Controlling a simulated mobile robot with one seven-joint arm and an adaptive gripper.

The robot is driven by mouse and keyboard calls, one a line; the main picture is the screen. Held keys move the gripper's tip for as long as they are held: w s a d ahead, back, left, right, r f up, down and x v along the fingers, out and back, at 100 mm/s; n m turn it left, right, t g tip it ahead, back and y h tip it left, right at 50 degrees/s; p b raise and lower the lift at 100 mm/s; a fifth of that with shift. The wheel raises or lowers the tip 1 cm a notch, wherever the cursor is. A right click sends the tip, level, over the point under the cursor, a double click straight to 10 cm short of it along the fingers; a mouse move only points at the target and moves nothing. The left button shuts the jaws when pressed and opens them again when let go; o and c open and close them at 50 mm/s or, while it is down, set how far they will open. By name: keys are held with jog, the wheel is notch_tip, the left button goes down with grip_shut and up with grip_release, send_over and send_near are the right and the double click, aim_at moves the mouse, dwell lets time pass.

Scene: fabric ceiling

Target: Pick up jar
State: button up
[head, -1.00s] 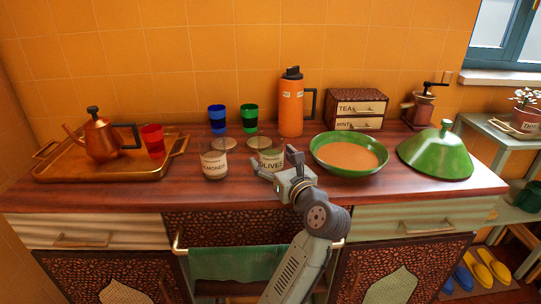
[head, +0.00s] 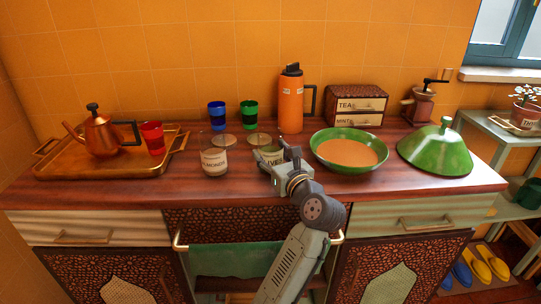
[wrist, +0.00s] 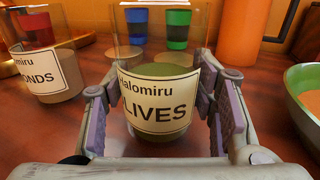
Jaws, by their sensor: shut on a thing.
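The olives jar (head: 267,153) is clear glass with a cream label and dark green contents. It stands upright near the front of the wooden counter. My gripper (head: 276,160) has one finger on each side of it and is shut on it. In the wrist view the olives jar (wrist: 158,104) sits between the padded fingers of my gripper (wrist: 161,94), its label facing me. The almonds jar (head: 214,160), similar glass with pale contents, stands just left; it also shows in the wrist view (wrist: 52,75).
A green bowl (head: 350,168) of orange food is close on the right. Blue (head: 217,116) and green (head: 249,115) cups and an orange flask (head: 291,104) stand behind. A brass tray (head: 72,172) with a teapot and red cup is left. A green lid (head: 436,150) is far right.

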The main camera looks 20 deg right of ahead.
aim_at(276, 146)
jog(key=c, duration=0.5)
jog(key=shift+r, duration=0.55)
jog(key=shift+s+r+b, duration=0.2)
jog(key=shift+s+r, duration=0.05)
jog(key=shift+r, duration=0.4)
jog(key=shift+s+r+b, duration=0.15)
jog(key=shift+s+r, duration=0.05)
jog(key=shift+r, duration=0.4)
jog(key=s, duration=0.5)
jog(key=s+r+b, duration=0.1)
jog(key=s, duration=0.9)
jog(key=shift+a+r+b, duration=0.15)
jog(key=shift+r+b, duration=0.05)
jog(key=shift+b, duration=0.2)
